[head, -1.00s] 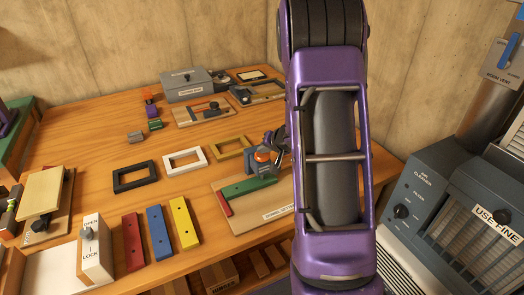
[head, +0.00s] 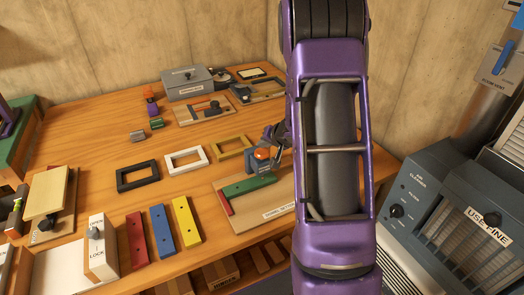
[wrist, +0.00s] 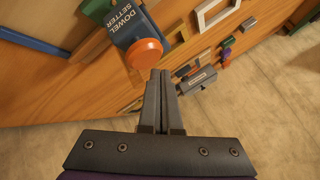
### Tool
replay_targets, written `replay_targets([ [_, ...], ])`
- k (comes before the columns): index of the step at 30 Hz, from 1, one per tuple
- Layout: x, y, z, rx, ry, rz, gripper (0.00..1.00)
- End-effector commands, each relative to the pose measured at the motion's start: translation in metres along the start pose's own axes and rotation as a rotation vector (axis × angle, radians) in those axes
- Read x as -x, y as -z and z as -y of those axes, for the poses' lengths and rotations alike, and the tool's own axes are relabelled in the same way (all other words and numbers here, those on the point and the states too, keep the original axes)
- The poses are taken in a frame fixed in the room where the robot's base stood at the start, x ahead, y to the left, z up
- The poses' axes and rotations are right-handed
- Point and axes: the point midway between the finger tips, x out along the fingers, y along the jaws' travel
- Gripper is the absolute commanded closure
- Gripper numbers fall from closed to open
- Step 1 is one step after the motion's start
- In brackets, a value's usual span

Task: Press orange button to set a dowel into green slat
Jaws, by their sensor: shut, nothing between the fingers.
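The dowel setter is a dark blue-grey block (wrist: 133,27) with a "DOWEL SETTER" label in the wrist view. Its round orange button (wrist: 145,53) faces the camera, and the button also shows in the head view (head: 262,154). The green slat (head: 248,187) lies on a wooden board in front of the setter, against a red strip. My gripper (wrist: 161,73) is shut and empty. In the wrist view its fingertips appear just below and right of the button; contact is not visible. In the head view my arm hides most of the gripper.
Black, white (head: 186,160) and ochre frames lie behind the board. A grey metal box (head: 188,84) stands at the back. A blue-grey air cleaner (head: 440,220) stands at right.

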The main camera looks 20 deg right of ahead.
Motion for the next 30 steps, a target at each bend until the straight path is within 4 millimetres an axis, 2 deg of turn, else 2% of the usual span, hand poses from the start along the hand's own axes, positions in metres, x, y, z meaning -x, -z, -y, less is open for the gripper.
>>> replay_targets([
  [6, 0.018, 0.013, 0.013, 0.0, 0.0, 0.0, 1.0],
  [15, 0.032, 0.024, 0.024, 0.001, 0.001, -0.001, 1.0],
  [30, 0.034, 0.025, 0.025, 0.001, 0.0, 0.0, 1.0],
])
